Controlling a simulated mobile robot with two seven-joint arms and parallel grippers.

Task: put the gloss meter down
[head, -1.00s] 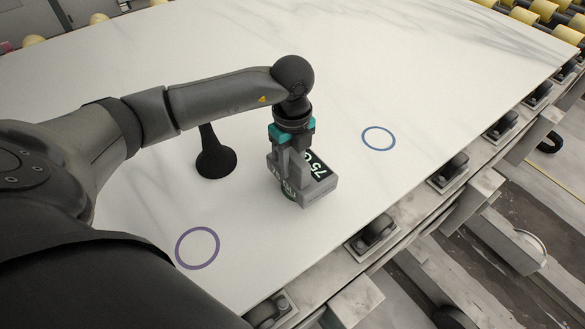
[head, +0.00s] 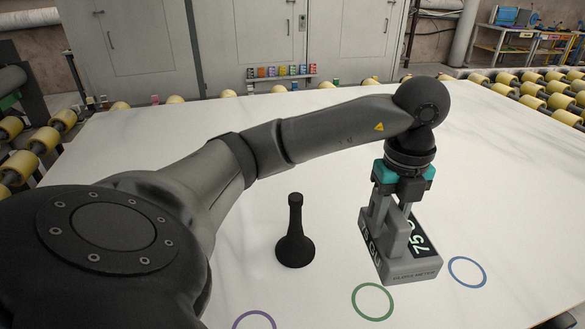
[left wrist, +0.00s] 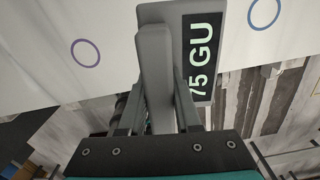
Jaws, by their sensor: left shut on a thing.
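The gloss meter (head: 412,262) is a grey block with a handle and a dark display reading 75 GU. My left gripper (head: 390,222) is shut on its handle, pointing down over the stone slab (head: 200,110). In the left wrist view the meter (left wrist: 154,60) sits between the fingers. In the head view it appears behind a green ring (head: 354,300) and left of a blue ring (head: 450,267) on the slab. I cannot tell whether its underside touches the slab. My right gripper is not in view.
A black cone-shaped piece with a tall neck (head: 295,247) stands on the slab left of the meter. A purple ring (head: 254,313) is at the bottom edge. Yellow rollers (head: 545,105) and grey cabinets (head: 245,45) lie beyond. The far slab is clear.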

